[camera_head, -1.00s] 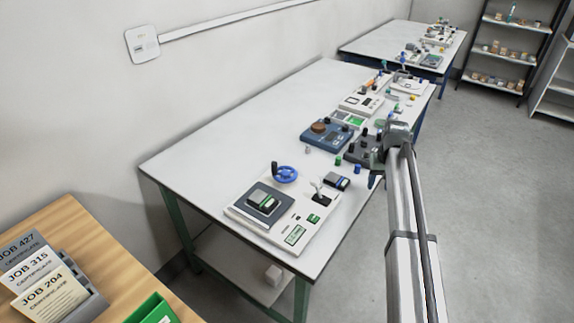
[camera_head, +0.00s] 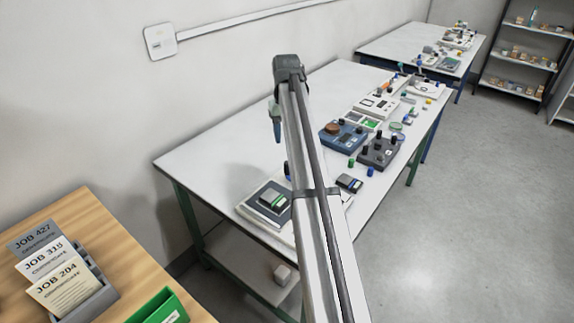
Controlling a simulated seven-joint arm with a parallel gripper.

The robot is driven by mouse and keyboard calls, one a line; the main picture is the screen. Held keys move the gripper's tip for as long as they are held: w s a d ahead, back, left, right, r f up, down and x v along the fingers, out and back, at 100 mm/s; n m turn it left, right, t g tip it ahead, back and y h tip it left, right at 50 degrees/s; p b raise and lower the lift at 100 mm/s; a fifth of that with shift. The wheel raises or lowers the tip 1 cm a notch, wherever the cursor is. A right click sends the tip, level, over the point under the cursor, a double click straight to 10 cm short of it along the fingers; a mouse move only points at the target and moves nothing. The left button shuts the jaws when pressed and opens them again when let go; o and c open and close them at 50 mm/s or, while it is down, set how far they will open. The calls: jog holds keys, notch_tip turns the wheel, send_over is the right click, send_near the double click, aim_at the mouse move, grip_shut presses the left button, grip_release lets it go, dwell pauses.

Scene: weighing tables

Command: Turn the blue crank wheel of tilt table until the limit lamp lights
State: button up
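The tilt table (camera_head: 245,212), a pale base with a dark plate, stands at the near end of the long white table. A dark block with a green-edged label (camera_head: 272,201) sits on the plate. The blue crank wheel is hidden behind my arm; a dark upright knob (camera_head: 287,170) shows at the arm's left edge, seemingly its handle. The limit lamp and the display are hidden by the arm too. My gripper (camera_head: 276,128) hangs fingers down, above and beyond the tilt table in the picture, apart from it. It is seen edge-on, so its opening cannot be told.
A small dark block (camera_head: 349,183) lies right of my arm. A blue instrument (camera_head: 343,135) and a dark grey instrument (camera_head: 379,152) stand farther along the white table (camera_head: 215,150). Its left back part is clear. Job cards (camera_head: 62,288) and a green tray (camera_head: 160,310) are at lower left.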

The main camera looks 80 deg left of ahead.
aim_at(287, 165)
notch_tip(287, 165, down, 12)
jog(key=shift+f, duration=0.2)
dwell(0.4)
jog(key=shift+c, duration=0.4)
grip_shut()
